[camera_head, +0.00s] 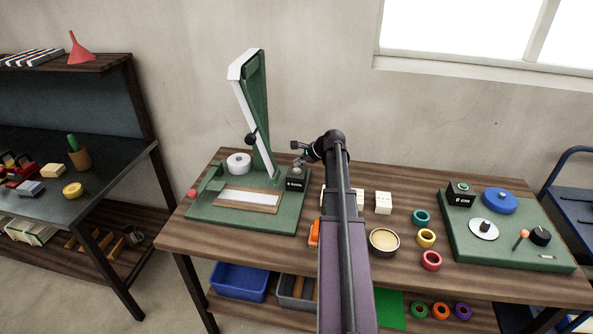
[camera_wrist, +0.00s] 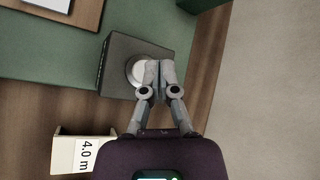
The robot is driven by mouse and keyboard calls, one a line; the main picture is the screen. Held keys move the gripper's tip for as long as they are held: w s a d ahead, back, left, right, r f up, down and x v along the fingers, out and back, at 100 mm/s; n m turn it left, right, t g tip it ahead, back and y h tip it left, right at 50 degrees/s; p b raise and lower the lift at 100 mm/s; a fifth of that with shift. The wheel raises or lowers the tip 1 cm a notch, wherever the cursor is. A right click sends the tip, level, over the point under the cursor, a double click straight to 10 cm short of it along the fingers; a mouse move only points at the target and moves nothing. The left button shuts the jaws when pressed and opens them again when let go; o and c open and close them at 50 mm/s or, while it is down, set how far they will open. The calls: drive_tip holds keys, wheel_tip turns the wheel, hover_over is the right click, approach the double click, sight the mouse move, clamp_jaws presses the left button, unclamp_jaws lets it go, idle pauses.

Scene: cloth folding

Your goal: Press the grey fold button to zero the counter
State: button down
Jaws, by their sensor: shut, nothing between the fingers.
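The grey fold button (camera_wrist: 137,72) is a round, pale grey disc on top of a dark counter box (camera_wrist: 118,50). In the head view the counter box (camera_head: 295,185) stands at the right edge of the green folding board (camera_head: 270,220); its display seems to start with a 5, the rest is too small to read. My gripper (camera_wrist: 156,66) is shut and empty, its fingertips over the button's right side in the wrist view. In the head view my gripper (camera_head: 299,163) is just above the box. I cannot tell whether the fingertips touch the button.
A white block marked 4.0 m (camera_wrist: 80,152) lies near the box. A tall tilted arm (camera_head: 250,110) rises from the board, left of my gripper. A white roll (camera_head: 238,162) is on the board. A second green board (camera_head: 510,250) with a 0 cm display is at the right.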

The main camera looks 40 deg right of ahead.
sight(298, 169)
drive_tip(key=shift+f+b, duration=0.9)
idle(1.7)
drive_tip(key=shift+r, duration=0.15)
drive_tip(key=shift+r+p, duration=0.75)
drive_tip(key=shift+p, duration=0.15)
drive_tip(key=shift+r, duration=0.1)
wheel_tip(298, 169, up, 5)
drive_tip(key=p, duration=0.5)
idle(0.3)
idle(1.0)
